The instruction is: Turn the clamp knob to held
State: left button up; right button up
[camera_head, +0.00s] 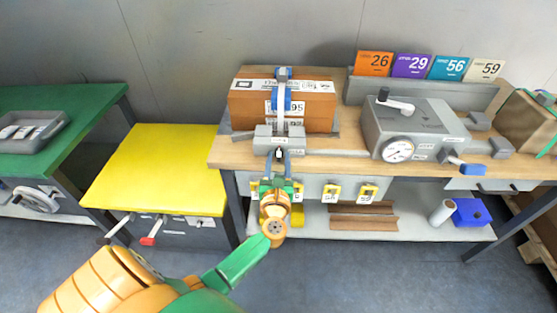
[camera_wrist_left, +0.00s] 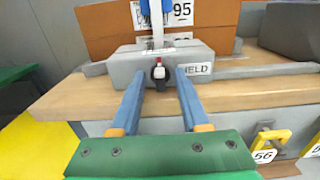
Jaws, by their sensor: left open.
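The clamp knob (camera_wrist_left: 158,72), small and dark with a red and white pointer, sits on the front of a grey clamp block (camera_wrist_left: 120,68). The pointer stands roughly upright. A label reading HELD (camera_wrist_left: 196,69) is to the right of the knob. My left gripper (camera_wrist_left: 159,82) is open, with one blue-grey finger on each side of the knob; I cannot tell whether they touch it. In the head view my left gripper (camera_head: 278,160) is at the front of the clamp block (camera_head: 290,141), hiding the knob. My right gripper is not in view.
A brown carton (camera_head: 310,105) stands behind the block under a clamp strap. A grey machine with a dial (camera_head: 398,149) is to its right on the wooden bench (camera_head: 345,160). Yellow-handled tags (camera_head: 332,192) hang below the edge. A yellow table (camera_head: 160,170) is left.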

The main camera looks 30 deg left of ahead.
pick_arm(q)
grip_shut()
jog(key=shift+m, duration=0.3)
jog(key=m+p, duration=0.1)
jog(key=m, duration=0.2)
jog(key=shift+m, duration=0.4)
jog(key=m+p, duration=0.1)
jog(key=m, duration=0.3)
jog(key=shift+d+m, duration=0.1)
jog(key=shift+m, duration=0.2)
jog(key=m+p, duration=0.1)
jog(key=m, duration=0.3)
jog(key=shift+f+m+p, duration=0.15)
jog(key=shift+m+p, duration=0.35)
jog(key=shift+m, duration=2)
